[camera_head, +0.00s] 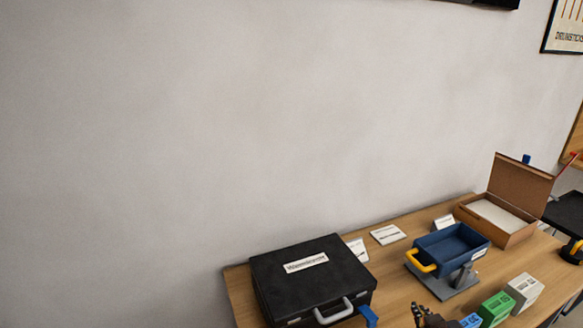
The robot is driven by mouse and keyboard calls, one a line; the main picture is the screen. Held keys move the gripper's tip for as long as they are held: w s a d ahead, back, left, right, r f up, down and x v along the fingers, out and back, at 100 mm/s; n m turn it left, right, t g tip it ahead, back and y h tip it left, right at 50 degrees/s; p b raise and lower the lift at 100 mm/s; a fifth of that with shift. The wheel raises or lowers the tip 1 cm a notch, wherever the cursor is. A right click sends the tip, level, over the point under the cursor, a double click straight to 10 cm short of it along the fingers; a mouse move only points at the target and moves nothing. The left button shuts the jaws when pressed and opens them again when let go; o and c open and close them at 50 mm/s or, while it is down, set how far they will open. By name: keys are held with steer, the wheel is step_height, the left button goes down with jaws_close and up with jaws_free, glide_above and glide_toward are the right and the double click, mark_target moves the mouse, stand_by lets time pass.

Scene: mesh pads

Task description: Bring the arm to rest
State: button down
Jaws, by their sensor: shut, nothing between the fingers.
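My gripper (429,316) shows as a small dark shape at the bottom edge, right of centre. Only its end is in view; the rest of my arm is cut off by the frame. It is shut and holds nothing. It appears in front of the blue tray and left of the small coloured boxes.
A wooden table (408,285) holds a closed black case (312,280), a blue tray (452,246) with a yellow handle, an open cardboard box (520,190), and green (494,309) and white (524,290) boxes.

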steer(key=s+a+r+m+g+y, duration=0.1)
steer(key=s+a+r, duration=0.3)
steer(key=s, duration=0.4)
steer(key=s+a+r+m+g+y+p, duration=0.1)
steer(key=s+a+r+g, duration=0.3)
steer(key=s+a, duration=0.3)
steer(key=shift+s+a+r+g+p, duration=0.15)
steer(key=shift+s+r+g+p, duration=0.2)
steer(key=shift+r, duration=0.35)
